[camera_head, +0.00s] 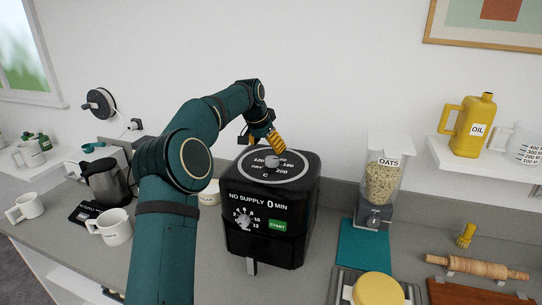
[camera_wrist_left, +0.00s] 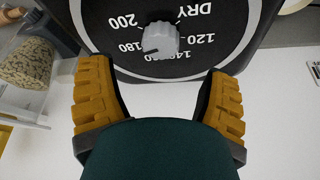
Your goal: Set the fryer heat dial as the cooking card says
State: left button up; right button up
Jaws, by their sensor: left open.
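The black fryer (camera_head: 290,225) stands on the counter in the head view. Its grey heat dial (camera_head: 271,161) is on top, ringed by white marks. In the wrist view the dial (camera_wrist_left: 160,38) has DRY, 120, 140, 180 and 200 around it; I cannot tell which mark it points at. The front reads NO SUPPLY, 0 MIN, with a timer knob (camera_head: 243,218) and a green START button (camera_head: 277,225). My left gripper (camera_head: 276,141) has yellow fingers spread apart at the dial's back edge, empty and not around it. I cannot make out a cooking card.
An oats dispenser (camera_head: 383,180) stands right of the fryer. A yellow oil jug (camera_head: 472,127) is on a wall shelf. White mugs (camera_head: 115,228) and a kettle (camera_head: 105,183) are at the left. A rolling pin (camera_head: 485,267) lies at the right.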

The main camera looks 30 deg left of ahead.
pick_arm(q)
jog(key=shift+v, duration=2.75)
